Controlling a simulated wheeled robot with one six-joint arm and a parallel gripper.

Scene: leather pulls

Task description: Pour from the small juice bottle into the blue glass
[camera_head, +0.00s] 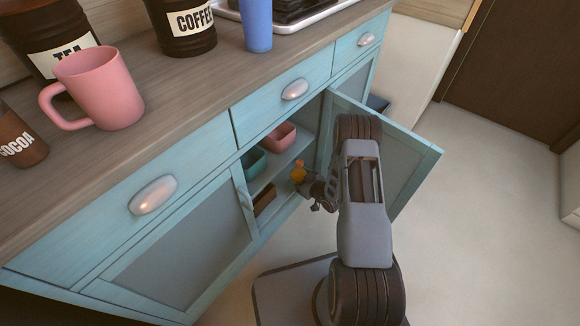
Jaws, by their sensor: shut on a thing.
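The small juice bottle (298,172) is a small orange shape in the open lower cabinet. My gripper (306,184) reaches in at the cabinet opening and is shut on the bottle. The fingers and the lower part of the bottle are small and partly hidden, so the exact grip is hard to see. The blue glass (257,25) stands upright on the countertop, in front of the stove, at the top of the picture. It is well above and apart from my gripper.
The cabinet door (408,160) stands open right of my arm. Inside are a pink bowl (280,137), a teal bowl (254,162) and a brown box (265,199). A pink mug (105,90), coffee canister (185,28), tea canister (50,40) and cocoa container (20,140) stand on the countertop (180,115).

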